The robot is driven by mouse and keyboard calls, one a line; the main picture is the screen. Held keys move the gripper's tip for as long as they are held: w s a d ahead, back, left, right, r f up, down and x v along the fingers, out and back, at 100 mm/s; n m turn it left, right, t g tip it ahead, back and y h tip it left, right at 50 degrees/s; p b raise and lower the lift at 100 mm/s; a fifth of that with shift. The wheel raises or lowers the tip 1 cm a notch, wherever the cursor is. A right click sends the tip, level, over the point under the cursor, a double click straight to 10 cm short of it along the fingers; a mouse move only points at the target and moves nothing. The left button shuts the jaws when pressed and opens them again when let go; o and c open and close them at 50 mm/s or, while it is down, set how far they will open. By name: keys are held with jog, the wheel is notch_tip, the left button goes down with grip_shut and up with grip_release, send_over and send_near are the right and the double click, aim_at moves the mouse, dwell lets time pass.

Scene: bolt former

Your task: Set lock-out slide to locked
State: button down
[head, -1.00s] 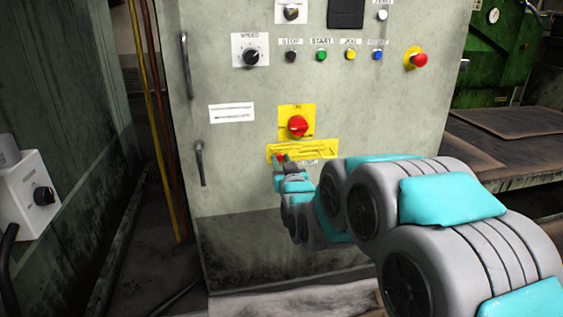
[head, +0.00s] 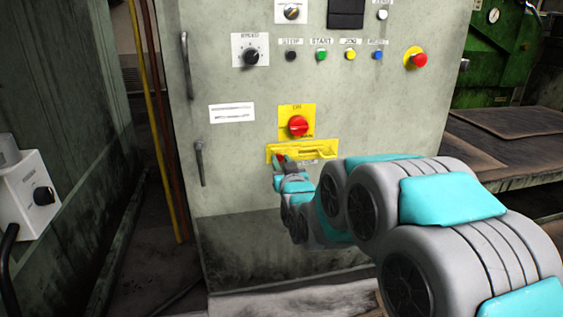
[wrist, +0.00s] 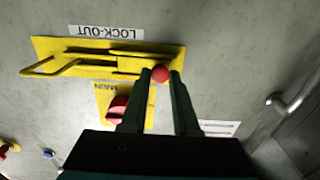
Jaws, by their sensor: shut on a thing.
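The lock-out slide sits on a yellow plate (head: 328,146) on the cabinet front, below the red main switch (head: 298,126). In the wrist view, which is turned upside down, the yellow plate (wrist: 95,48) carries the label LOCK-OUT, a slide bar and a bent yellow loop (wrist: 50,68). The slide's red ball knob (wrist: 160,74) is at the plate's right end there, which is the left end in the head view. My gripper (wrist: 159,80) is shut on the red knob, one finger on each side. In the head view my gripper (head: 281,160) partly hides the knob.
The red main switch (wrist: 117,108) is close beside my fingers in the wrist view. A vertical door handle (head: 199,163) is left of my gripper. Push buttons and a red emergency stop (head: 419,60) are higher up. Open air lies in front of the cabinet.

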jog(key=shift+w+d+b, duration=0.15)
jog(key=shift+w+d, duration=0.15)
jog(key=shift+d, duration=0.65)
jog(key=shift+w+d+b, duration=0.15)
jog(key=shift+w+d, duration=0.1)
jog(key=shift+d, duration=0.65)
jog(key=c, duration=0.7)
grip_release()
jog(key=shift+d, duration=0.1)
send_near(292, 153)
jog(key=shift+v, duration=1.15)
jog(key=shift+r, duration=0.15)
